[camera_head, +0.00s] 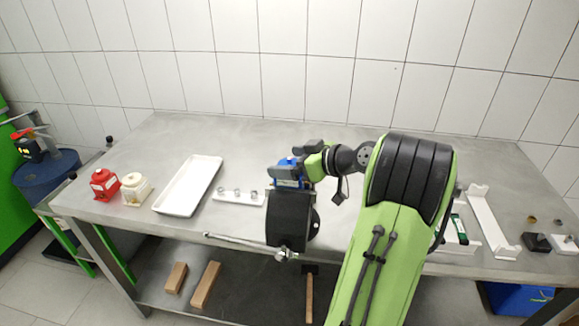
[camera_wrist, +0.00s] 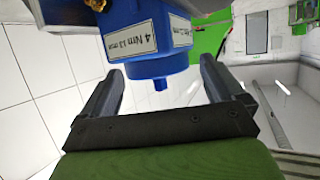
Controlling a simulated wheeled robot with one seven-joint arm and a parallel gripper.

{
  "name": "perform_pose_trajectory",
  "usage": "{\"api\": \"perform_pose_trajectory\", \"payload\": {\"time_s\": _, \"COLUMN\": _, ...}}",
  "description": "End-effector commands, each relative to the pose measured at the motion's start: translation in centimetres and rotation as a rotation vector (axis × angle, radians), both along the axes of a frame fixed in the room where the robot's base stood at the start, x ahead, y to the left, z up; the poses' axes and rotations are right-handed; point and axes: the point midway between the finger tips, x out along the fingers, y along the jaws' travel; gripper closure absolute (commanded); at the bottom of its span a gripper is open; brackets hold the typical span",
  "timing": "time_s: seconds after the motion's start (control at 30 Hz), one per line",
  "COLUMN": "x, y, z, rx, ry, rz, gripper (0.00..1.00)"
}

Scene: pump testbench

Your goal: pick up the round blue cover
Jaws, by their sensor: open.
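The round blue cover (camera_wrist: 150,68) shows in the wrist view as the round blue end of a block with white printed labels. A small blue stub sticks out of it towards my palm. My gripper (camera_wrist: 160,75) is open, with one finger on each side of the cover. I see a gap on both sides, and whether either finger touches it I cannot tell. In the head view the blue part (camera_head: 284,181) sits on top of a dark vise-like holder (camera_head: 290,218), and my gripper (camera_head: 298,155) is at it, partly covering it.
A bar handle (camera_head: 240,243) sticks out from the holder at the table's front edge. A white tray (camera_head: 190,186), a red block (camera_head: 104,184), a cream block (camera_head: 136,190) and a white rack (camera_head: 238,197) stand to the left. White fixtures (camera_head: 487,220) stand to the right. The tabletop behind is clear.

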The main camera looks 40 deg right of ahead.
Motion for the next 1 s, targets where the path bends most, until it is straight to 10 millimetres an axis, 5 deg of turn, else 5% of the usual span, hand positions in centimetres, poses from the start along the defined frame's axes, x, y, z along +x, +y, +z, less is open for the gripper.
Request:
{"api": "perform_pose_trajectory", "payload": {"time_s": 0.23, "x": 0.3, "y": 0.1, "z": -0.1, "rx": -0.001, "ry": 0.000, "rz": -0.001, "gripper": 0.06}}
{"api": "perform_pose_trajectory", "payload": {"time_s": 0.63, "x": 0.3, "y": 0.1, "z": -0.1, "rx": -0.001, "ry": 0.000, "rz": -0.001, "gripper": 0.65}}
{"api": "perform_pose_trajectory", "payload": {"time_s": 0.87, "x": 0.3, "y": 0.0, "z": 0.3, "rx": -0.003, "ry": -0.002, "rz": 0.000, "gripper": 0.65}}
{"api": "perform_pose_trajectory", "payload": {"time_s": 1.0, "x": 0.3, "y": 0.0, "z": 3.1, "rx": -0.008, "ry": -0.003, "rz": 0.000, "gripper": 0.65}}
